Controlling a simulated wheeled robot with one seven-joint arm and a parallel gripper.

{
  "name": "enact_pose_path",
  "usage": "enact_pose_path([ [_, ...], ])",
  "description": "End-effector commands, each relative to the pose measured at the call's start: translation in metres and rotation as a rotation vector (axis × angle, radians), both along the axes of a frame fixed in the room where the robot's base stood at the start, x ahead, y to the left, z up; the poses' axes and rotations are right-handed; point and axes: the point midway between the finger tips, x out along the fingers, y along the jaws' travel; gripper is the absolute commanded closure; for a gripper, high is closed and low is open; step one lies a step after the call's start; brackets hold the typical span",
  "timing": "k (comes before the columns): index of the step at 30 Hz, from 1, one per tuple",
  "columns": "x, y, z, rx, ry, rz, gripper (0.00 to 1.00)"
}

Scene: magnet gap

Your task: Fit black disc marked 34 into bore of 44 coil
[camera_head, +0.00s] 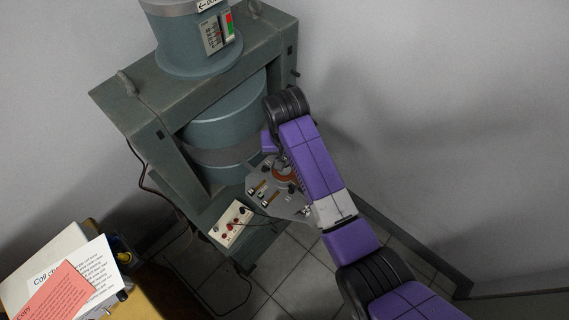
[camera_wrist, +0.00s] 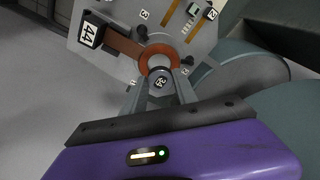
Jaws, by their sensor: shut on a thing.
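The 44 coil is a copper-coloured ring (camera_wrist: 145,52) on a grey plate in the wrist view, with a black block marked 44 (camera_wrist: 88,34) to its left. Its bore shows as a pale round opening. The small dark disc marked 34 (camera_wrist: 159,83) is between the fingertips of my gripper (camera_wrist: 160,84), which is shut on it. In the picture the disc is just below the bore, over the ring's near edge; its height above the plate cannot be told. In the head view the coil (camera_head: 287,175) is partly hidden by my purple arm.
The grey plate (camera_wrist: 118,14) carries numbered marks, brass strips and terminals. A large green magnet frame (camera_head: 160,100) stands close behind and left of it. A cream box (camera_head: 231,223) with wired knobs is at its lower left. Papers (camera_head: 60,285) lie on a bench at far left.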

Motion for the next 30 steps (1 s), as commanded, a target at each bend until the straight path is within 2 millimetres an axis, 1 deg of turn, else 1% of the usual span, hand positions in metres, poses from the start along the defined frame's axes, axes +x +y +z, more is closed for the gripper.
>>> enact_pose_path([
  [2,0.0,0.0,-0.006,-0.001,0.001,0.0,1.0],
  [6,-0.001,0.0,-0.027,-0.001,0.003,0.0,1.0],
  [10,-0.001,0.0,-0.041,-0.001,0.002,0.0,1.0],
  [13,0.0,0.0,-0.045,0.0,0.0,0.0,1.0],
  [20,-0.001,0.0,-0.046,0.0,0.0,0.0,1.0],
  [30,-0.003,-0.001,-0.059,-0.003,0.007,0.0,1.0],
])
